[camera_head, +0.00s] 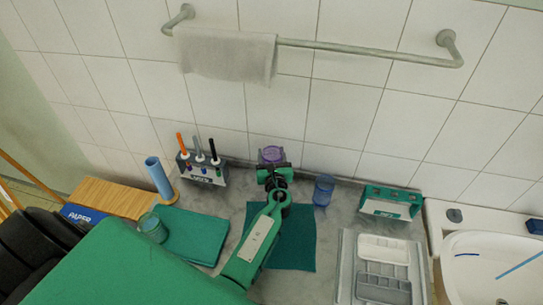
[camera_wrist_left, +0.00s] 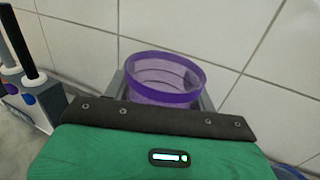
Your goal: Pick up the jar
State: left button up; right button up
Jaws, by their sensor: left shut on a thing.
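A purple see-through jar (camera_head: 271,154) is at the back of the counter, close to the tiled wall. My left gripper (camera_head: 273,170) reaches it from the front and is shut on it. In the left wrist view the jar (camera_wrist_left: 165,80) stands upright with its open rim up, between the two grey fingers of the gripper (camera_wrist_left: 162,97). The gripper body hides its lower part, so I cannot tell whether its base touches the counter. My right gripper is not in view.
A blue jar (camera_head: 324,190) stands right of my gripper. A green box (camera_head: 390,202), a grey tray (camera_head: 346,270) and a sink (camera_head: 495,270) are right. A towel rail (camera_head: 350,49) is above.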

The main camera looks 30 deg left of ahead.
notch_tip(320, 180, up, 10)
jog(key=p, duration=0.8)
jog(key=shift+p, duration=0.35)
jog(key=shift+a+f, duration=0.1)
